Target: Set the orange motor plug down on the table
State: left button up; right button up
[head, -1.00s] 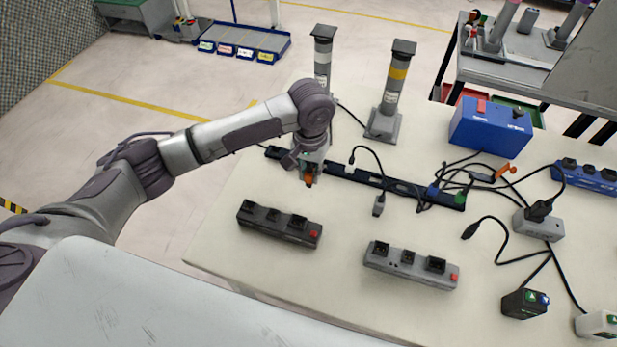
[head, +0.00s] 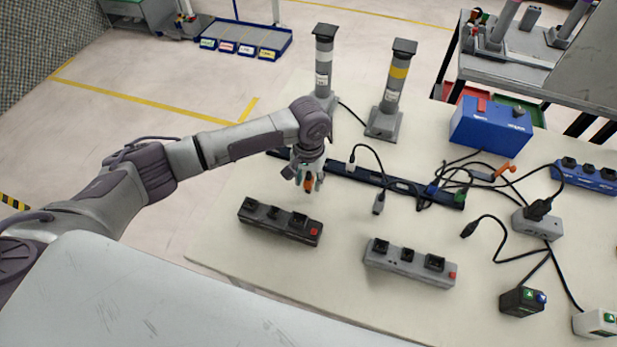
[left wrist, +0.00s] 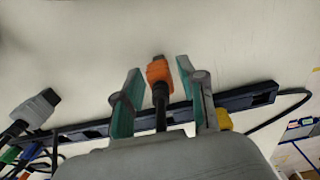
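The orange motor plug (head: 308,185) is at the table (head: 225,195), behind the black power strip. It also shows in the left wrist view (left wrist: 159,72), with its black cable end running back toward the palm. My left gripper (head: 309,183) is over it with its teal fingers spread. In the left wrist view the fingers (left wrist: 158,95) stand on either side of the plug, with a visible gap on both sides. The plug's underside is hidden, so its contact with the table does not show. My right gripper is not in view.
The black power strip (head: 279,222) lies just in front, and a grey strip (head: 409,264) lies to the right. A long dark rail (head: 352,173) runs behind the gripper. Two grey posts (head: 392,90) stand at the back. Cables and plugs crowd the right side.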

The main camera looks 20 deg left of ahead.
pick_arm(q)
notch_tip(320, 180, up, 12)
jog(key=shift+r+b, duration=0.15)
jog(key=shift+b, duration=0.5)
dwell(0.6)
